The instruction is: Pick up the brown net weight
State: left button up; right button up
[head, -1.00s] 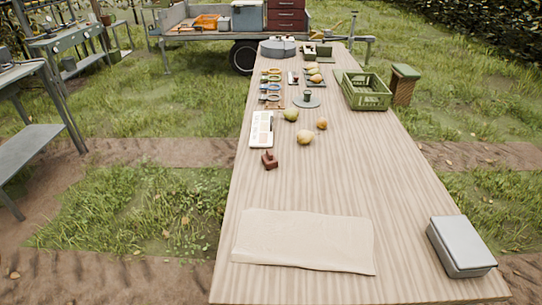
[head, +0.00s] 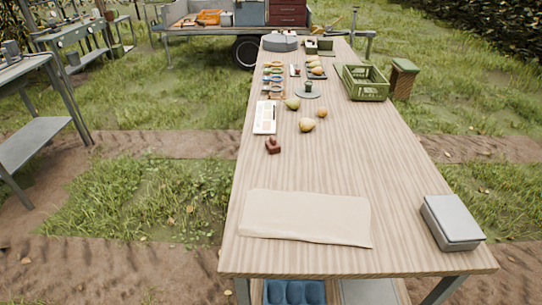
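A small reddish-brown block with a raised knob (head: 272,146), which looks like the brown net weight, stands on the wooden table (head: 330,180) left of its middle. It is just in front of a white card or chart (head: 265,117). A yellow pear (head: 307,125) lies behind it to the right. Nothing touches the brown block. Neither of my grippers shows in the head view.
A beige cloth (head: 306,217) lies at the near end of the table, with a grey metal box (head: 452,222) at the near right. A green crate (head: 366,84) and more pears stand farther back. Blue containers (head: 294,292) sit below the near edge. The table's middle right is clear.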

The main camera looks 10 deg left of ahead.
aim_at(273, 147)
jog(key=k+z, duration=0.15)
jog(key=z, duration=0.2)
jog(key=k+z, duration=0.1)
jog(key=z, duration=0.25)
jog(key=k+l+z, duration=0.15)
jog(key=z, duration=0.2)
jog(key=i+j+z, duration=0.1)
jog(key=j+z, duration=0.25)
jog(key=j, duration=0.35)
jog(key=j+z, duration=0.4)
jog(key=j, duration=0.3)
jog(key=k+j+z, duration=0.1)
jog(key=j+z, duration=0.25)
jog(key=j, duration=0.3)
